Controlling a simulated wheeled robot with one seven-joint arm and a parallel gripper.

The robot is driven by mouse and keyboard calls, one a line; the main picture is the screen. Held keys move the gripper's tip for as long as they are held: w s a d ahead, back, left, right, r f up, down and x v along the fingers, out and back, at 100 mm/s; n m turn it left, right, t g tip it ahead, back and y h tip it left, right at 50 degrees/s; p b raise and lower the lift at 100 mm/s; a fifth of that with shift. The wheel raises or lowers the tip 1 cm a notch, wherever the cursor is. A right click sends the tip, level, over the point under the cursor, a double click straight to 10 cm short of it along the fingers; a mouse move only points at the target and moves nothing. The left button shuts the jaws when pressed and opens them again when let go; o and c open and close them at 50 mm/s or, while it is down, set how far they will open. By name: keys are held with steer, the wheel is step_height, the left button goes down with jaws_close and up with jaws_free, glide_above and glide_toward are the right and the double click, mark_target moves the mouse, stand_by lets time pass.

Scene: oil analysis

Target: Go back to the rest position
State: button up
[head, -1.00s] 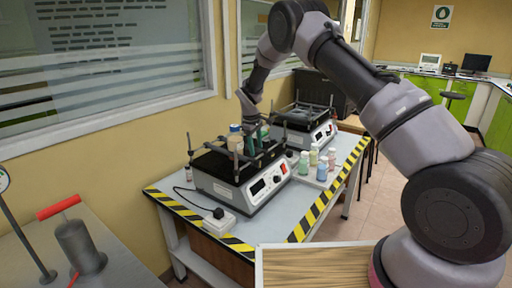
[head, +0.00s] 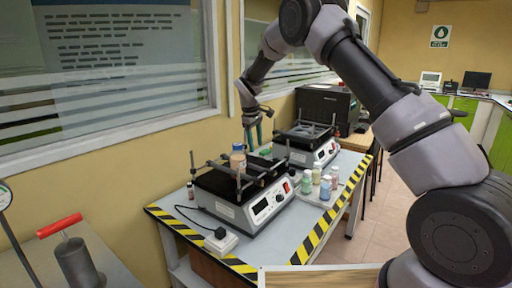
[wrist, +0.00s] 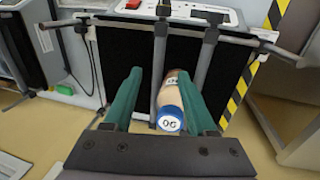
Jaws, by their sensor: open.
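The fingers appear clear of the bottle. My arm arches over the table from the right.
A second shaker (head: 305,146) stands behind the first. Several small bottles (head: 325,187) stand on the table's right side. The table (head: 290,240) has yellow-black striped edges. A black box-shaped machine (head: 325,108) is behind. The window wall (head: 120,130) is close on the left.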

steer(key=s+d+r+m+t+y, duration=0.1)
steer(key=s+d+r+m, duration=0.1)
steer(key=s+d+r, duration=0.45)
steer(key=s+d+r+m+y, duration=0.1)
steer(key=s+d+r+m, duration=0.2)
steer(key=r, duration=0.6)
steer(key=s+d+r+m+t, duration=0.1)
steer(key=s+d+r+m, duration=0.1)
steer(key=s+d+r, duration=0.4)
steer(key=s+d+r+m+t, duration=0.1)
steer(key=s+d+m, duration=0.1)
steer(key=s, duration=0.6)
steer(key=s+d+r+m+t, duration=0.1)
steer(key=s+d+r+m, duration=0.1)
steer(key=s, duration=0.5)
steer(key=s+d+r+m+t+y, duration=0.1)
steer(key=s+d+r+m, duration=0.1)
steer(key=s+d+m, duration=0.2)
steer(key=s+d, duration=0.2)
steer(key=s, duration=0.2)
steer(key=shift+s, duration=0.35)
steer(key=shift+d, duration=0.1)
